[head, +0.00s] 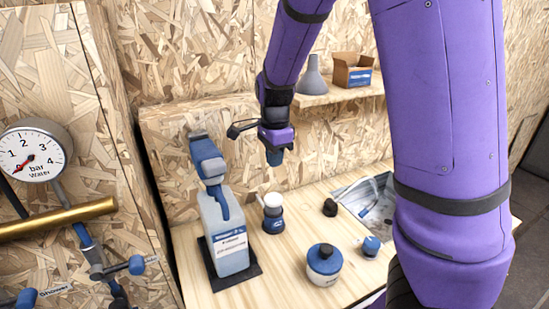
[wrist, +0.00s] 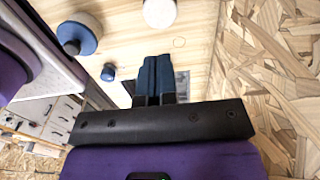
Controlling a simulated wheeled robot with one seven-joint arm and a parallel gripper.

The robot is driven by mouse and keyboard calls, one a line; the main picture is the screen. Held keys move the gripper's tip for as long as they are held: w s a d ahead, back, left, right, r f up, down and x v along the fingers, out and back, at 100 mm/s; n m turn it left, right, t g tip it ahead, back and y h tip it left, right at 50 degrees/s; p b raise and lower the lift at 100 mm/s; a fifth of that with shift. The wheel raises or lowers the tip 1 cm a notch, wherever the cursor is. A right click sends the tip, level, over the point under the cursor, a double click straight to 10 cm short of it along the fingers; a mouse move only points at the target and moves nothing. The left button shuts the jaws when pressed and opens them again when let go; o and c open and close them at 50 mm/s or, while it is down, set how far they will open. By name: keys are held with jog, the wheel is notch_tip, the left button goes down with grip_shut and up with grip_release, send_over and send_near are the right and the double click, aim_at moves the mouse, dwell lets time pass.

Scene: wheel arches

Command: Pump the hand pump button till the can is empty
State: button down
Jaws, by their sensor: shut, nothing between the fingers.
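A translucent white can (head: 226,232) with a printed label stands upright on a dark mat on the bench. A blue pump head (head: 206,160) sits on its top, with a blue part down its front. How much liquid is inside I cannot tell. A small dark blue device with a white round top (head: 272,200) stands right of the can; the white top also seems to show in the wrist view (wrist: 160,12). My gripper (head: 274,158) points down above the bench, right of the pump head and above the white top, apart from both. Its fingers (wrist: 158,75) are together and empty.
A shelf (head: 335,93) holds a grey funnel and an open box. A pressure gauge (head: 33,152) and brass pipe are at left.

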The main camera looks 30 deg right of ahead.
aim_at(274, 197)
jog(key=shift+f, duration=4.9)
jog(key=shift+f, duration=0.1)
jog(key=shift+r, duration=0.4)
jog(key=shift+f, duration=0.3)
jog(key=shift+r, duration=0.3)
jog(key=shift+f, duration=0.1)
